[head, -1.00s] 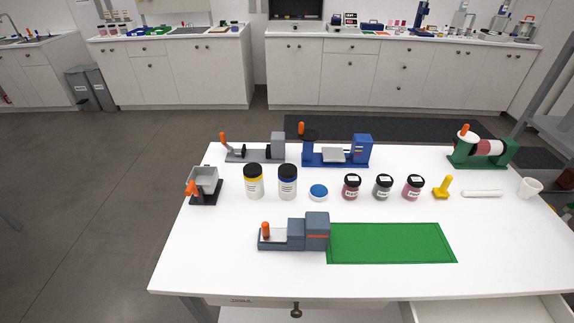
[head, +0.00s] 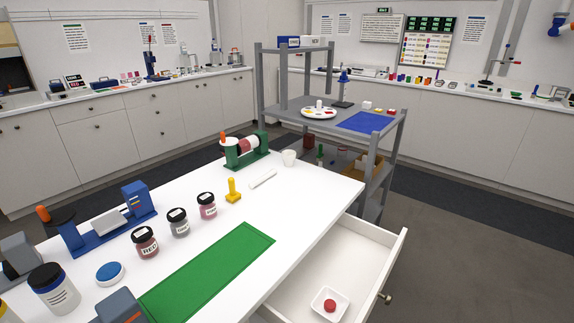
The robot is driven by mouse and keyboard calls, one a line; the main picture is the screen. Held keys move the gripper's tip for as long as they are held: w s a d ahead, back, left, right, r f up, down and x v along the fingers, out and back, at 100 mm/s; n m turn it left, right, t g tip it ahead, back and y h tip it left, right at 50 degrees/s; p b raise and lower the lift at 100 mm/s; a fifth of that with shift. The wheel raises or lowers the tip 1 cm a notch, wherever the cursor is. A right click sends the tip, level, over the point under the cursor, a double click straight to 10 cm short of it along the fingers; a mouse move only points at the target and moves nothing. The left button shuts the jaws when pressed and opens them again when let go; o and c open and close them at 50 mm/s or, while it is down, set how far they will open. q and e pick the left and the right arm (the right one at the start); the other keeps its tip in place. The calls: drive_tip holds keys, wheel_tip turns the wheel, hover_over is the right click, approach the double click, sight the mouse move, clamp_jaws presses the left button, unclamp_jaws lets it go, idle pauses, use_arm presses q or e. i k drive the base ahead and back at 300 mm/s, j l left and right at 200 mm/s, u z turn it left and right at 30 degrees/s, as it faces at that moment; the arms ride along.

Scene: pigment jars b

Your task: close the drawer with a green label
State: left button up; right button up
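An open white drawer (head: 345,255) sticks out from under the right-hand side of the white table in the head view. A knob (head: 385,297) shows on its front panel. The outer face of that panel is turned away, so no green label can be seen on it. A small white dish (head: 318,304) with a red piece (head: 330,305) in it sits inside the drawer. Neither of my grippers is in view.
The white table (head: 300,190) holds several jars, a green mat (head: 215,270), a yellow tool (head: 232,190) and a green-framed machine (head: 245,150). A grey shelf cart (head: 335,118) stands beyond the table. Grey floor (head: 470,240) right of the drawer is clear.

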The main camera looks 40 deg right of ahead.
sight(356, 257)
drive_tip(key=l+z, duration=0.1)
drive_tip(key=z, duration=2.15)
